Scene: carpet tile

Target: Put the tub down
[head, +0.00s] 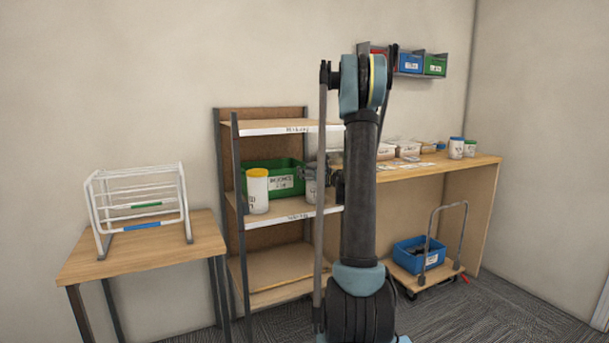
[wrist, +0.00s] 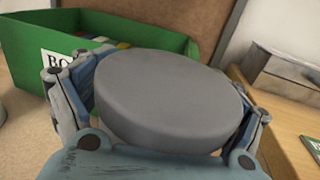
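The tub in my gripper has a round grey lid (wrist: 168,100), which fills the middle of the wrist view. My gripper (wrist: 165,108) has its fingers on both sides of the tub, closed around it just below the lid. In the head view the tub (head: 310,188) is pale with a grey top, at the right end of the rack's middle shelf (head: 285,215), with my gripper (head: 320,175) at it. It looks upright. My arm hides part of it, and I cannot tell whether its base touches the shelf.
A green box (head: 260,178) of items stands behind and left of the tub, also in the wrist view (wrist: 140,35). A yellow-lidded tub (head: 257,192) stands left on the same shelf. A workbench (head: 440,168) with boxes and tubs adjoins at right. A wire rack (head: 140,205) sits on the left table.

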